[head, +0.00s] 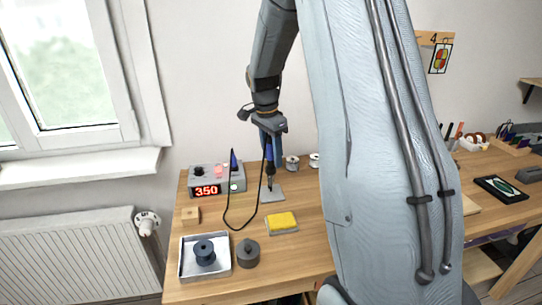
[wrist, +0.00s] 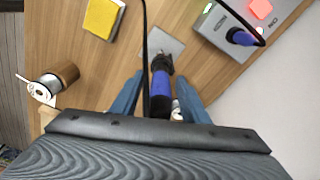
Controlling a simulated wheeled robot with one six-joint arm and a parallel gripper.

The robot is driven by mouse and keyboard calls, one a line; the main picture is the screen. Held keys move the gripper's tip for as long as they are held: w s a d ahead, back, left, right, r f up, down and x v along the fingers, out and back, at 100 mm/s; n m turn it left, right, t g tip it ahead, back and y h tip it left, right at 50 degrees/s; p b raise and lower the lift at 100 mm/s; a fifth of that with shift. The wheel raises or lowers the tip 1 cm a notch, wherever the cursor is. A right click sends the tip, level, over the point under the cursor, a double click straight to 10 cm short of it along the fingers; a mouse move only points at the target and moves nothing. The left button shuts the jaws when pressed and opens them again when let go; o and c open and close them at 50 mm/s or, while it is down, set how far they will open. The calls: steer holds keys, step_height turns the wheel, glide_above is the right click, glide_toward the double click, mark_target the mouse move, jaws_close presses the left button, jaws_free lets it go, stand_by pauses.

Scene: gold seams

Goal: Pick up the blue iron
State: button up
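The blue iron (head: 269,155) stands upright over a grey plate (head: 275,195), tip down, on the workbench. The iron's blue handle also shows in the wrist view (wrist: 161,88), running between my two fingers. My gripper (wrist: 160,92) points down around the handle. Its fingers are spread, one on each side, with bench visible between each finger and the handle. The top of the handle is hidden by the gripper body in the wrist view. A black cable loops from the iron toward the grey station (head: 215,180).
A yellow sponge (head: 282,221) lies in front of the plate. A white tray (head: 204,257) holds a dark spool, with a grey round weight (head: 248,253) beside it. Wire spools (head: 292,163) stand behind.

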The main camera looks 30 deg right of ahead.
jaws_close()
steer(key=shift+r, duration=0.15)
